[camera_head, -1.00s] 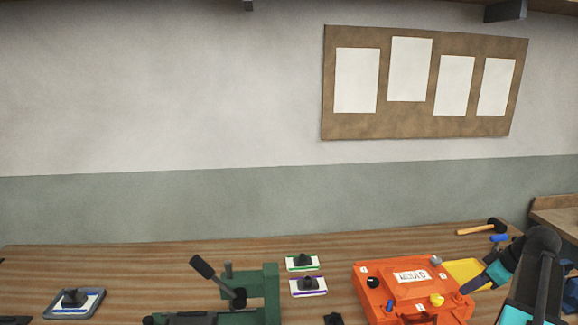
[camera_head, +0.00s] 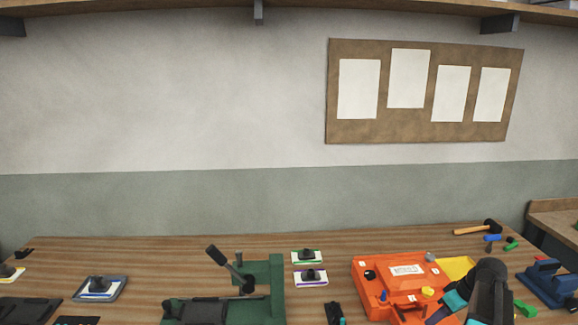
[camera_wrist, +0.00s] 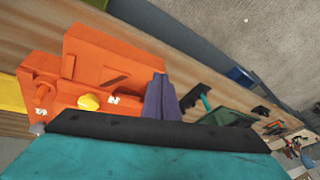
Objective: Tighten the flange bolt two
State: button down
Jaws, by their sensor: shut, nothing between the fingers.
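The orange mould (camera_head: 412,286) lies on the bench, right of centre. It carries a black round fitting (camera_head: 369,274), a blue bolt (camera_head: 383,296), a yellow bolt (camera_head: 428,292), a grey bolt (camera_head: 429,257) and small white tags too small to read. In the wrist view, the mould's orange block (camera_wrist: 110,58) fills the upper left, with the yellow bolt (camera_wrist: 89,101) below it. In the head view, my arm covers the mould's front right corner.
A green lever press (camera_head: 262,280) stands left of the mould. Two small plates with black knobs (camera_head: 310,276) lie between them. A hammer (camera_head: 478,228) lies behind, and a blue vice-like tool (camera_head: 550,282) stands right. Bare wood (camera_head: 160,255) shows at the back left.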

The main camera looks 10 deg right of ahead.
jog(key=s+a+f+m+g, duration=0.1)
jog(key=s+a+f+g, duration=0.15)
jog(key=a+f, duration=0.65)
jog(key=s+a+f+m+g, duration=0.1)
jog(key=s+a+f, duration=0.3)
jog(key=a+f, duration=0.4)
jog(key=s+a+f+m+g, duration=0.1)
jog(key=s+a+f+g, duration=0.15)
jog(key=a+f, duration=0.65)
jog(key=s+a+f+g+h+b, duration=0.1)
jog(key=s+a+f+b, duration=0.2)
jog(key=s+f, duration=0.3)
jog(key=s+a+f+g+h+b, duration=0.1)
jog(key=s+a+f+b, duration=0.2)
jog(key=f, duration=0.7)
jog(key=s+a+f+g+h+b, duration=0.1)
jog(key=s+a+f+b, duration=0.3)
jog(key=s+f+b, duration=0.3)
jog(key=s+f, duration=0.1)
jog(key=s, duration=0.2)
jog(key=shift+s+m+h, duration=0.2)
jog(key=shift+m+h, duration=0.1)
jog(key=shift+s+f, duration=0.1)
